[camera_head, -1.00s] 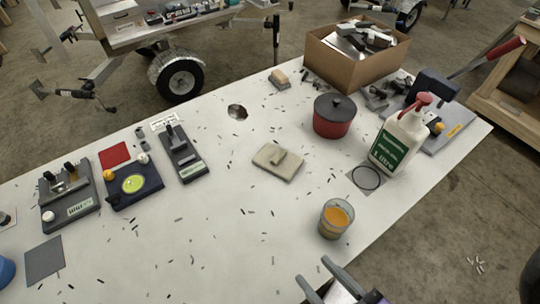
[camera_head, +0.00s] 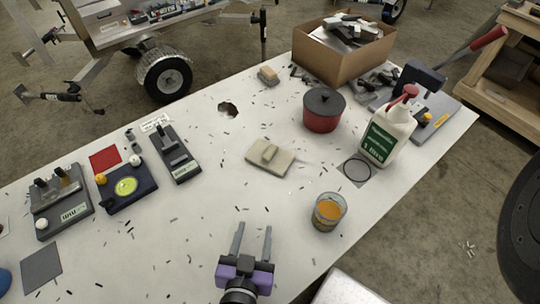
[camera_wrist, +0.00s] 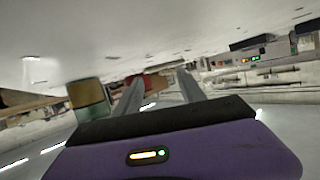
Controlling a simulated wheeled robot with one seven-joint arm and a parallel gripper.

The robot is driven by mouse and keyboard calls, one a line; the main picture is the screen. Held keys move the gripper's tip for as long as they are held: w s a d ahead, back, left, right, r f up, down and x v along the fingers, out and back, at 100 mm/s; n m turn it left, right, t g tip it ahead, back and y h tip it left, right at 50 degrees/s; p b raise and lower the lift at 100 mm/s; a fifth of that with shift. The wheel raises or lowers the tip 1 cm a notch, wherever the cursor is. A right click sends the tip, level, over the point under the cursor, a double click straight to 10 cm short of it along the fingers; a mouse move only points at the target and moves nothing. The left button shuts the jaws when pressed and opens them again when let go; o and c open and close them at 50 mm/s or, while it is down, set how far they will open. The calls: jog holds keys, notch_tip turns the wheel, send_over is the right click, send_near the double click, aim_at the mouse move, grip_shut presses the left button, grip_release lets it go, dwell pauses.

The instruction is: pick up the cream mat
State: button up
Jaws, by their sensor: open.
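The cream mat (camera_head: 265,163) lies flat near the middle of the white table in the head view. A small raised cream piece (camera_head: 269,152) sits on its top. My gripper (camera_head: 253,230) is open and empty, below the mat in the picture and clearly apart from it, with its two grey fingers pointing toward it. In the wrist view my gripper (camera_wrist: 160,84) shows its purple body and both fingers spread. I cannot make out the mat in that view.
A glass of orange liquid (camera_head: 328,212) stands right of my gripper. A red pot (camera_head: 322,115), a white jug (camera_head: 388,138) and a cardboard box (camera_head: 342,62) stand farther back. Dark devices (camera_head: 175,153) lie left. Small dark bits litter the table (camera_head: 190,240).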

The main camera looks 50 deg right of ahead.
jog(key=w+d+g, duration=0.1)
jog(key=w+d, duration=0.1)
jog(key=w+d+m+h, duration=0.1)
jog(key=w, duration=0.1)
jog(key=w+d+m+g, duration=0.1)
jog(key=w+d, duration=0.1)
jog(key=shift+d+r+g, duration=0.3)
jog(key=shift+d, duration=0.05)
jog(key=m+g, duration=0.2)
send_near(269, 153)
jog(key=shift+w+d+f+h, duration=0.25)
jog(key=shift+d+f+h, duration=0.15)
jog(key=shift+d+f, duration=0.15)
jog(key=shift+g, duration=0.3)
jog(key=p+x, duration=0.1)
jog(key=x, duration=0.5)
jog(key=shift+w+d+p, duration=0.1)
jog(key=shift+d+p, duration=0.25)
jog(key=shift+d+f, duration=0.3)
jog(key=shift+d, duration=0.15)
grip_shut()
